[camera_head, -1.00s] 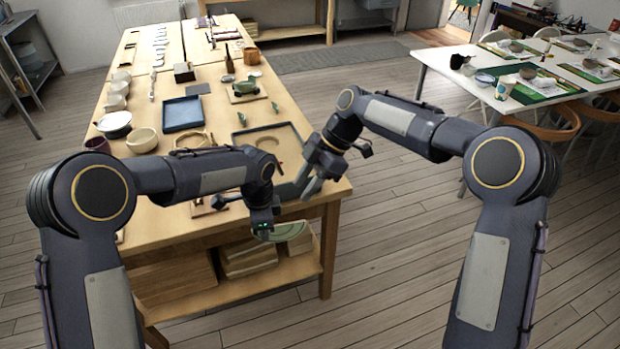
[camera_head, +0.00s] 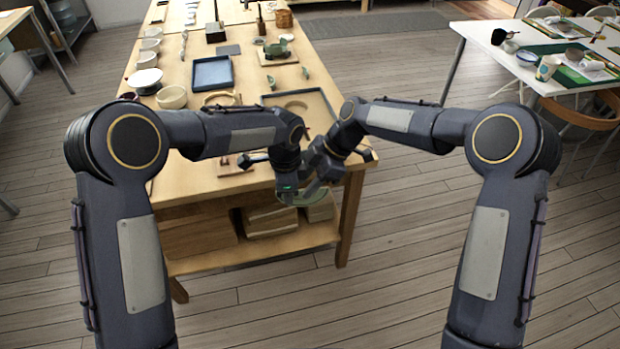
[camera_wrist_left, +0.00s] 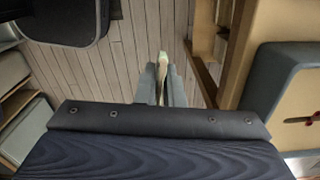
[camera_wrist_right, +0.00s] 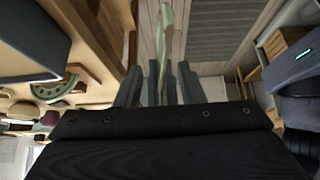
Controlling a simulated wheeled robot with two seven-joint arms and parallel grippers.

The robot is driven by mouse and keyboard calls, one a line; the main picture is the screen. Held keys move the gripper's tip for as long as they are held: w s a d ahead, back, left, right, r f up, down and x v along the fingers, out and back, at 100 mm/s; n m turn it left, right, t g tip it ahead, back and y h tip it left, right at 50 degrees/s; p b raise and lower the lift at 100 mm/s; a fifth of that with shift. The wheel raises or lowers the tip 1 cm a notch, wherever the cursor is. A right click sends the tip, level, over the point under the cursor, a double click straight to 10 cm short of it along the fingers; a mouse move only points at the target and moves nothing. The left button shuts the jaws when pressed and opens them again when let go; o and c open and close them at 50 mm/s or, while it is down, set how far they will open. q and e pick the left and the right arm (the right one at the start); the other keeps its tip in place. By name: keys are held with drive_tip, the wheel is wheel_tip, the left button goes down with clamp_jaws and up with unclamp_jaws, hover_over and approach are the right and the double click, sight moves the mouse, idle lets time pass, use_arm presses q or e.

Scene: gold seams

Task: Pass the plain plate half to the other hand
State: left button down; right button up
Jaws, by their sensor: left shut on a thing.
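The plain plate half (camera_head: 310,200) is pale green and shows partly below my grippers in the head view, mostly hidden by them. My left gripper (camera_wrist_left: 163,82) is shut on the plate half, whose thin edge (camera_wrist_left: 163,60) stands between its fingers. My right gripper (camera_wrist_right: 160,85) is open, with its fingers on either side of the plate half (camera_wrist_right: 167,40) in the right wrist view. Other grey fingers, seemingly my left gripper's, show between them. Whether the right fingers touch the plate is unclear.
The wooden workbench (camera_head: 205,185) lies behind and left of the grippers, with a blue tray (camera_head: 211,73), bowls (camera_head: 171,97) and a dark tray (camera_head: 325,103) on it. Boards (camera_head: 270,222) lie on its lower shelf. A white table (camera_head: 490,52) stands right. The floor in front is clear.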

clamp_jaws()
use_arm(q)
drive_tip(key=c, duration=1.4)
unclamp_jaws()
drive_tip(key=shift+c, duration=0.2)
